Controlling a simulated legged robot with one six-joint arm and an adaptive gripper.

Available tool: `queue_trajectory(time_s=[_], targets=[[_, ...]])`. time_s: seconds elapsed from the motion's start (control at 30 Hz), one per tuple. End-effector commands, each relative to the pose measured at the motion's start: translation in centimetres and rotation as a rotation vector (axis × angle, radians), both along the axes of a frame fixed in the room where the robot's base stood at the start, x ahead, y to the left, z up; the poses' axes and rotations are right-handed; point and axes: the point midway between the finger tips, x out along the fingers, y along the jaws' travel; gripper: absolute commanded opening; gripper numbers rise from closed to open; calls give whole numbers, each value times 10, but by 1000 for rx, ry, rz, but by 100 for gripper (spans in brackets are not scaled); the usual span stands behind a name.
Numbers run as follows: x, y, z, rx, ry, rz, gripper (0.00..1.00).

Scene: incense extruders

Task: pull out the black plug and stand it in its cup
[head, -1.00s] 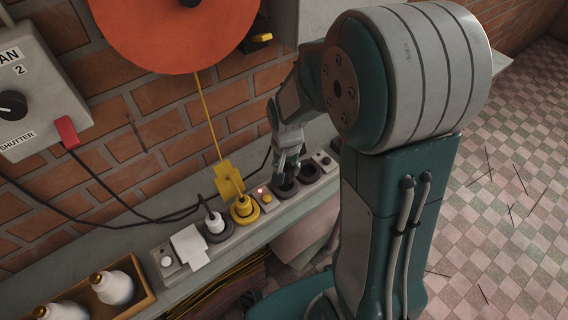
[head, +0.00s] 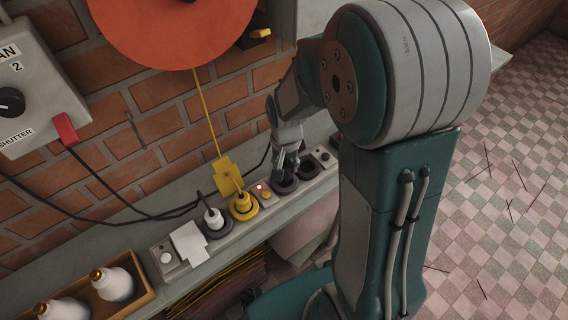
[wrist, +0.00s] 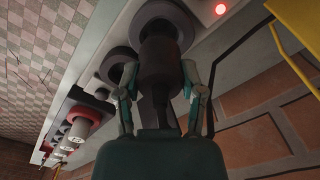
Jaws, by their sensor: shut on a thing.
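The black plug (wrist: 160,65) is a dark cylinder between the fingers of my gripper (wrist: 158,82) in the wrist view. The gripper is shut on it. The plug overlaps a dark round ring (wrist: 160,18) on the grey strip; I cannot tell whether it sits in the ring or is just clear of it. A second dark ring (wrist: 117,66) lies beside it, partly behind a finger. In the head view my gripper (head: 287,165) is over the strip, at the dark ring (head: 284,186) right of the red light. The other dark ring (head: 309,170) is farther right. Which is the plug's cup is unclear.
The grey strip (head: 225,240) on the wall ledge carries a yellow plug (head: 243,205) and a white plug (head: 213,218) with cords, plus a lit red light (head: 259,187). A box with white bottles (head: 115,285) stands lower left. A brick wall (head: 160,125) rises behind.

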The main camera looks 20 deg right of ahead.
Motion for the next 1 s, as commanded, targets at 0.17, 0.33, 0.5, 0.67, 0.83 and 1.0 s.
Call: queue_trajectory(time_s=[0.17, 0.33, 0.5, 0.67, 0.83, 1.0], targets=[[0, 0, 0, 0, 0, 0, 4], [0, 0, -2, 0, 1, 0, 4], [0, 0, -5, 0, 1, 0, 4], [0, 0, -7, 0, 0, 0, 4], [0, 0, -10, 0, 0, 0, 4], [0, 0, -13, 0, 1, 0, 4]])
